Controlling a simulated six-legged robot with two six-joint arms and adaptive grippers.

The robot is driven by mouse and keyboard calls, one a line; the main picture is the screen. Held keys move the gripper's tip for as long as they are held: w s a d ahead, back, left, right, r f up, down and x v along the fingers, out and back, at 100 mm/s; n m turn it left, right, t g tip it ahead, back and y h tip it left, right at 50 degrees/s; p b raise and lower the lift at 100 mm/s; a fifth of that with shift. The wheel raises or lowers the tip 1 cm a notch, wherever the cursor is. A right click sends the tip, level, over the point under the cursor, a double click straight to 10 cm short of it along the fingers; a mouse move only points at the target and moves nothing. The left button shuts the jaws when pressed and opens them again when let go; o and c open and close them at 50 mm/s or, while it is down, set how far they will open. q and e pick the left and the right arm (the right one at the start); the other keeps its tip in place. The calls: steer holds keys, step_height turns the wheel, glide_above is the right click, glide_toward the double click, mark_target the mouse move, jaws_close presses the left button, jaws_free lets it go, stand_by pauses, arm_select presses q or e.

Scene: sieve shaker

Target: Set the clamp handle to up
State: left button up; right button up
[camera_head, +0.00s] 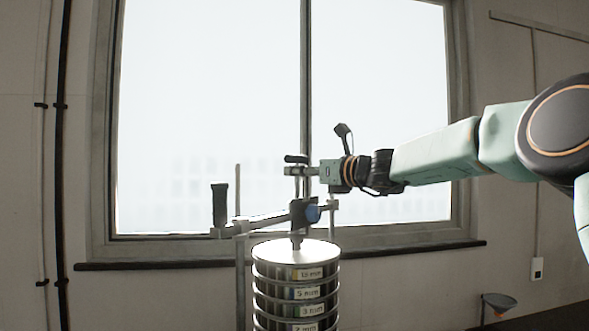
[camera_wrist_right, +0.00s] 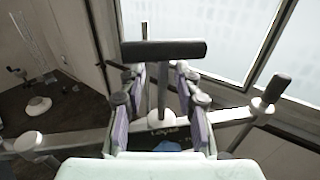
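A clamp stands over the sieve stack. It has a black T-shaped handle (camera_head: 296,158) on a thin upright stem, also in the right wrist view (camera_wrist_right: 165,50). A second, upright black grip (camera_head: 219,203) stands on the left end of the crossbar; the right wrist view shows a black grip (camera_wrist_right: 272,90) at the right. I cannot tell which one the task calls the clamp handle. My right gripper (camera_head: 300,171) is just below the T-handle. Its fingers (camera_wrist_right: 162,105) are apart on both sides of the stem, with visible gaps. My left gripper is not in view.
The sieve stack (camera_head: 296,252) with labelled rings stands under the clamp. A window with a sill (camera_head: 385,250) is behind. A funnel (camera_head: 497,301) is at the lower right.

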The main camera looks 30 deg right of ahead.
steer(key=shift+w+a, duration=0.1)
steer(key=shift+w, duration=0.4)
steer(key=shift+w+d, duration=0.2)
steer(key=shift+w, duration=0.05)
steer(key=shift+a, duration=0.1)
steer(key=shift+a, duration=0.3)
steer(key=shift+c, duration=0.4)
steer(key=shift+d, duration=0.25)
jaws_close()
steer(key=shift+w, duration=0.1)
